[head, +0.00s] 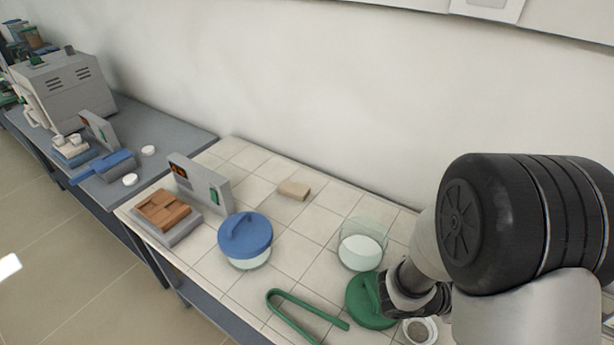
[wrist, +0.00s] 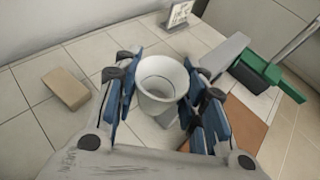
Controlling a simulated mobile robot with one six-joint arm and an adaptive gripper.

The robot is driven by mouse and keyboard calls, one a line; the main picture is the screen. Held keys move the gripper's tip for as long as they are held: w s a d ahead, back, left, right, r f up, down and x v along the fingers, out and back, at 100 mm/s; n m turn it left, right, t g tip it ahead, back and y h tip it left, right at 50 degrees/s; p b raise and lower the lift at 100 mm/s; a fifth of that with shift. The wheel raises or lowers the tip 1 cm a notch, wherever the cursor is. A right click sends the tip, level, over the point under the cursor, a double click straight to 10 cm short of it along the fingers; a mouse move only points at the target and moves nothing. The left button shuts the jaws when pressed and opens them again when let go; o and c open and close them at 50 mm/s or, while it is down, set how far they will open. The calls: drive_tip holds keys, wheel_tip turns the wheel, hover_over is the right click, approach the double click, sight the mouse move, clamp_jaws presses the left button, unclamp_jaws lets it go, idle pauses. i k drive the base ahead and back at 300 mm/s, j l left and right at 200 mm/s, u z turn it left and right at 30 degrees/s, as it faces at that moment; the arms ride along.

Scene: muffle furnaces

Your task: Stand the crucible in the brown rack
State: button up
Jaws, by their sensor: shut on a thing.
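The crucible (wrist: 160,80) is a white, round, open-topped cup. In the wrist view it sits between the blue finger pads of my gripper (wrist: 161,92), which is shut on it. Its mouth faces the camera and looks empty; its base is largely hidden. A brown block with recesses, seemingly the brown rack (head: 163,211), rests on a grey instrument at the left of the tiled bench in the head view. My gripper is at the right end there, far from that block, and its fingers are hidden behind my arm. A flat brown surface (wrist: 247,137) lies right of the crucible in the wrist view.
A blue-lidded glass dish (head: 245,240), green tongs (head: 305,313), a glass beaker (head: 362,245), a green lid (head: 366,302) and a small round dish (head: 420,331) stand on the bench. A beige block (wrist: 66,89) and a grey-and-green object (wrist: 222,56) flank my gripper.

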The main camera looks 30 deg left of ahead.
sight(175, 207)
drive_tip(key=j, duration=0.45)
drive_tip(key=k+j+z, duration=0.1)
drive_tip(key=j, duration=0.35)
drive_tip(key=k+j, duration=0.1)
drive_tip(key=j, duration=0.35)
drive_tip(key=j+z, duration=0.15)
drive_tip(key=j, duration=0.3)
drive_tip(key=k+j, duration=0.15)
drive_tip(key=j, duration=0.3)
